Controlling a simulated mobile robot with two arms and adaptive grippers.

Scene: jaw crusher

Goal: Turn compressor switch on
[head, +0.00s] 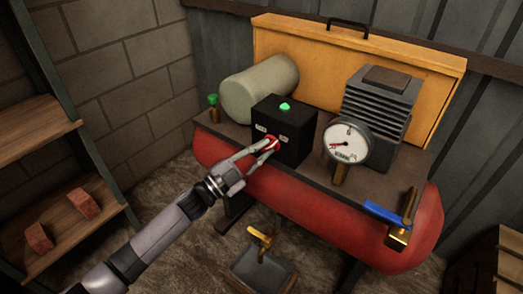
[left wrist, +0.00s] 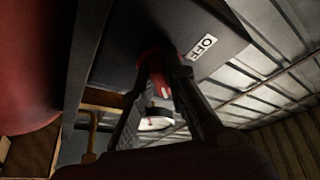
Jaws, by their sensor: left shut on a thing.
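The compressor has a red tank (head: 300,205) and a black control box (head: 290,127) on its top plate. A green light (head: 285,106) sits on the box. A red rotary switch (head: 272,142) is on the box's front face, between two small white labels. In the left wrist view the red switch (left wrist: 154,66) shows between the fingers, beside a label reading OFF (left wrist: 203,46). My left gripper (head: 265,151) is shut on the switch, one finger on each side. The fingers hide part of it, and I cannot tell its exact angle. My right gripper is in neither view.
A pressure gauge (head: 346,143) and a finned motor (head: 378,105) stand right of the box. A brass valve with a blue lever (head: 387,214) is at the plate's right end. A shelf with bricks (head: 83,203) stands at left. A yellow case (head: 400,72) is behind.

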